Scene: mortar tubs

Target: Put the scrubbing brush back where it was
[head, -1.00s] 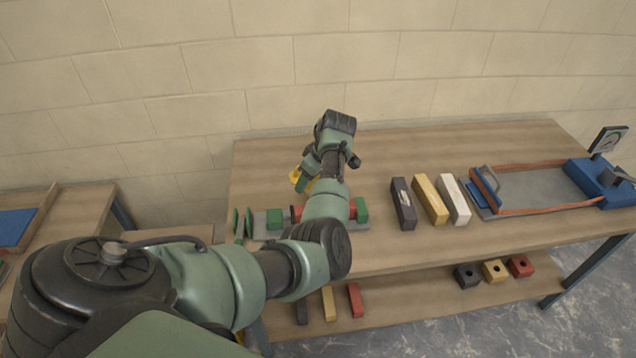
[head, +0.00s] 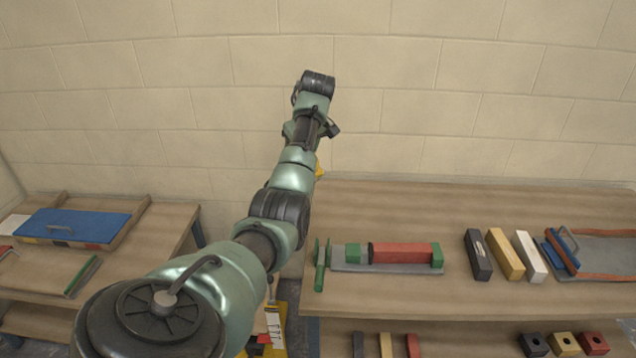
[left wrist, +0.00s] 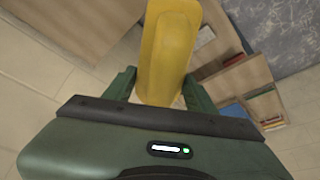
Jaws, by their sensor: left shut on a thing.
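My left gripper (left wrist: 158,78) is shut on a smooth yellow block-like thing, which I take to be the scrubbing brush (left wrist: 166,45). The left wrist view shows it between the two green fingers, its far end pointing away; no bristles show. In the head view only a small yellow part of the brush (head: 319,168) shows beside my left wrist, in line with the right bench's back left corner. My arm hides the rest and the fingers there. It looks held in the air. My right gripper is not in view.
The right bench (head: 400,290) carries a red and green tool on a grey plate (head: 385,268), then black, tan and white bars (head: 505,255). The left bench (head: 170,240) holds a blue board (head: 75,225). A yellow item (head: 270,325) stands low between the benches.

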